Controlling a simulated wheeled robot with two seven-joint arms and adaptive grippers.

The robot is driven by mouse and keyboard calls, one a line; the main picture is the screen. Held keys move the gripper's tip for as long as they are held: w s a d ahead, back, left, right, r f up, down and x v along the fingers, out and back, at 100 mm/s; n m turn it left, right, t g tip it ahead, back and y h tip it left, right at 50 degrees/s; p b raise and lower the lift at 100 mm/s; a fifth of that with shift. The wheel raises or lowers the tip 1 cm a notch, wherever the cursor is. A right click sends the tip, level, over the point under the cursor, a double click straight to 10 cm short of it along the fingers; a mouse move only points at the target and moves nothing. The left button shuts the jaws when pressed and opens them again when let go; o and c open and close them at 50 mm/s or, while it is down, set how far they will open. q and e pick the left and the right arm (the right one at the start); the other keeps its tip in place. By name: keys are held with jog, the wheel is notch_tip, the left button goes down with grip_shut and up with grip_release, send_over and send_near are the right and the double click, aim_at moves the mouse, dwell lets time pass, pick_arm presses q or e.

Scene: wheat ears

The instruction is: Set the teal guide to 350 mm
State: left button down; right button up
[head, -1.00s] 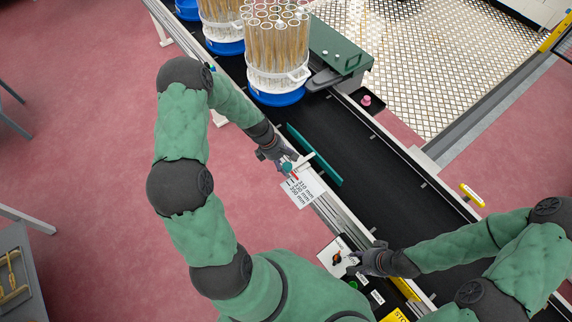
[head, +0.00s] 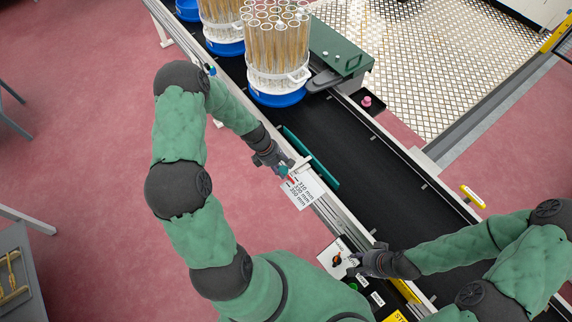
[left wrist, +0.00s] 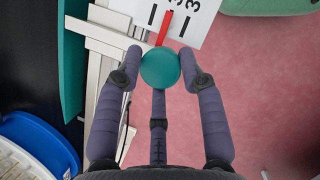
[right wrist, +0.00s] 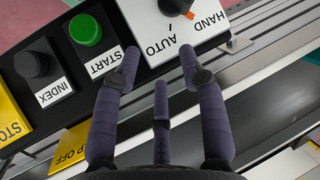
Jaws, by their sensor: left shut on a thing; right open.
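The teal guide (head: 322,171) is a long upright strip along the near side of the black belt. Its round teal knob (left wrist: 160,68) sits between the fingers of my left gripper (head: 284,168), which is shut on it. A white scale card (head: 303,192) with mm marks lies beside the gripper. A red pointer (left wrist: 165,28) lies over the card's edge near its printed marks in the left wrist view; the exact reading cannot be told. My right gripper (head: 356,263) is open and empty at the white AUTO/HAND switch plate (right wrist: 150,38).
White baskets of tubes on blue bases (head: 276,95) stand on the belt (head: 350,150) at the back. A green START button (right wrist: 85,30) and black INDEX knob (right wrist: 37,62) are beside the switch plate. A pink button (head: 366,101) is across the belt.

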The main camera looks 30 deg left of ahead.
jog(key=shift+r, duration=0.1)
pick_arm(q)
jog(key=shift+s+a, duration=0.15)
jog(key=shift+s, duration=0.45)
jog(key=shift+s+a, duration=0.15)
jog(key=shift+s, duration=0.45)
jog(key=c, duration=0.8)
grip_release()
jog(key=shift+s, duration=0.1)
pick_arm(e)
jog(key=shift+s, duration=0.1)
pick_arm(q)
jog(key=shift+a+r, duration=0.1)
jog(key=shift+a, duration=0.05)
jog(key=v, duration=1.1)
jog(key=shift+a+r, duration=0.15)
jog(key=shift+r, duration=0.2)
